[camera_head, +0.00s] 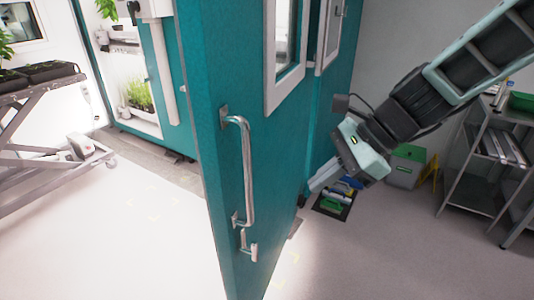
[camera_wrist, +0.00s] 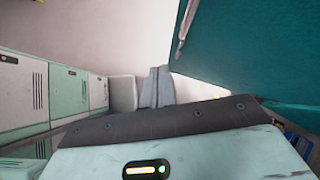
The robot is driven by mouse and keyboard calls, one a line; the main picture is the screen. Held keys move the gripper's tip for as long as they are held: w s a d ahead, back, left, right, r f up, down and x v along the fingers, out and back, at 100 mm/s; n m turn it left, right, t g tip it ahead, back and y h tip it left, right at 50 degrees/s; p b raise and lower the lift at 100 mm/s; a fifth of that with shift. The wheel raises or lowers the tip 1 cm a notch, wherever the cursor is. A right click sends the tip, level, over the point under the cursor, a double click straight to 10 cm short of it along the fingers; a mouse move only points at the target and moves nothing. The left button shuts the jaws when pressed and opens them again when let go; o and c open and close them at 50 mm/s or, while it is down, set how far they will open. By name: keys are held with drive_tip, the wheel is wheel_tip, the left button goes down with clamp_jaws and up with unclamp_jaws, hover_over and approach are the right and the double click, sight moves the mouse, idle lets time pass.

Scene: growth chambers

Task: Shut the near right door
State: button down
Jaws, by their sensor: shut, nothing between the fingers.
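A teal door (camera_head: 210,110) stands open, edge toward me, in the middle of the head view. It has a long silver pull handle (camera_head: 248,172) with a small lever (camera_head: 249,246) below it, and a white-framed window. In the wrist view, the door (camera_wrist: 245,55) fills the upper right and its handle (camera_wrist: 182,40) shows near its edge. My gripper (camera_head: 314,187) is to the right of the handle in the head view, with no visible contact with the door. Its fingers (camera_wrist: 156,86) are together and empty in the wrist view.
A wheeled lift cart (camera_head: 50,150) with dark trays stands at the left. Plants (camera_head: 138,95) sit in a teal chamber behind. At the right are a metal shelf (camera_head: 470,170), a grey-green bin (camera_head: 405,168) and a dark floor mat (camera_head: 333,208) with tools. The floor in front is clear.

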drive_tip(key=w+r+m+t+y, duration=0.1)
drive_tip(key=w+r+m, duration=0.1)
drive_tip(key=w+m, duration=0.15)
drive_tip(key=w+a+r+p+x, duration=0.1)
drive_tip(key=p+x, duration=0.1)
drive_tip(key=x, duration=1)
drive_tip(key=shift+a+r+p, duration=0.2)
drive_tip(key=shift+a+p, duration=0.1)
drive_tip(key=shift+p, duration=0.05)
drive_tip(key=shift+w+a, duration=0.1)
drive_tip(key=shift+w, duration=0.05)
